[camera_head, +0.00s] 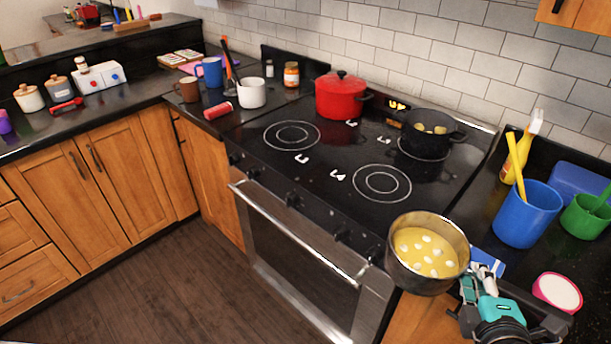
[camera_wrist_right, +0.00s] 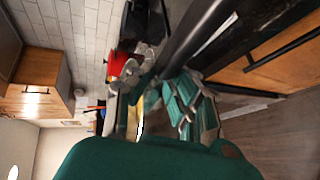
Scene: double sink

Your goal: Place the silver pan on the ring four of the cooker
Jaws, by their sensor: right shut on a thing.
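The silver pan (camera_head: 428,252), holding yellow liquid with white pieces, is at the cooker's front right corner, over the edge. My right gripper (camera_head: 474,284) is at the pan's right side, shut on it; the grip point is partly hidden. In the right wrist view, the green gripper parts show, but the pan is hard to make out. The cooker (camera_head: 335,205) has a bare front left ring (camera_head: 291,135) and a bare front right ring (camera_head: 381,183). White marks lie near the rings; I cannot read them surely. My left gripper is not in view.
A red lidded pot (camera_head: 341,97) stands on the back left of the cooker. A black pot (camera_head: 431,138) covers the back right ring. A blue container (camera_head: 527,214) and a pink-rimmed white round thing (camera_head: 557,292) are on the right counter. A white mug (camera_head: 251,93) stands left.

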